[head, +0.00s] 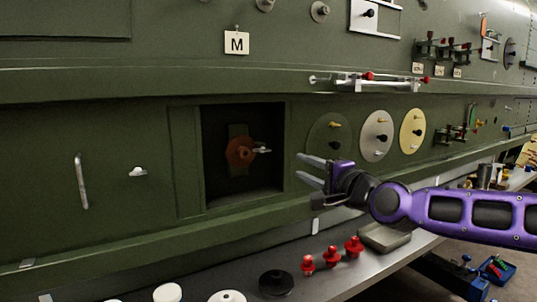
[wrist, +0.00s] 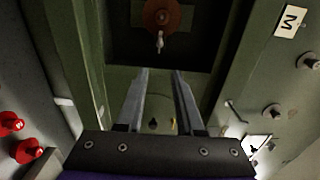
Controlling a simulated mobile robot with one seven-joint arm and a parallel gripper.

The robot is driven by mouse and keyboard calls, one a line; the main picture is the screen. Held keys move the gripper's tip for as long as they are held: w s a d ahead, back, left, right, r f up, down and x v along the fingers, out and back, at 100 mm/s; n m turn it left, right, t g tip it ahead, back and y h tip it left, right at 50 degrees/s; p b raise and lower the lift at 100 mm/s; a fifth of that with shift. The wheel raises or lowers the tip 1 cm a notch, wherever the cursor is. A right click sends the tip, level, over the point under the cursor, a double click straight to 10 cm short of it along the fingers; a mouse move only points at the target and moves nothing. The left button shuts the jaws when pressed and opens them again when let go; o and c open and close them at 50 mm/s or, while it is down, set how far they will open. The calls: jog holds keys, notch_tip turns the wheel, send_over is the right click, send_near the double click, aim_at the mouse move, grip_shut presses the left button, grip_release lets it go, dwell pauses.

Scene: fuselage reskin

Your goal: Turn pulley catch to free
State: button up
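An orange-brown pulley (head: 240,152) sits inside a dark square recess in the green fuselage wall. A small pale catch (head: 262,149) sticks out at its right side. In the wrist view the pulley (wrist: 161,14) is at the top, with the catch (wrist: 160,42) just below it. My gripper (head: 306,170) is to the right of the recess, apart from the catch, with its fingers pointing left. In the wrist view my gripper (wrist: 160,78) has its two fingers spread, with nothing between them, and the catch lies beyond the tips, roughly in line with the gap.
The recess edge (head: 193,160) frames the pulley. Round discs, green (head: 322,146), silver (head: 376,150) and yellow (head: 405,145), line the wall to the right. A ledge (head: 170,85) runs above. Red knobs (head: 331,254) and a black disc (head: 276,283) stand on the bench below.

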aim_at(266, 151)
jog(key=x, duration=1.6)
jog(key=shift+b, duration=0.3)
grip_shut()
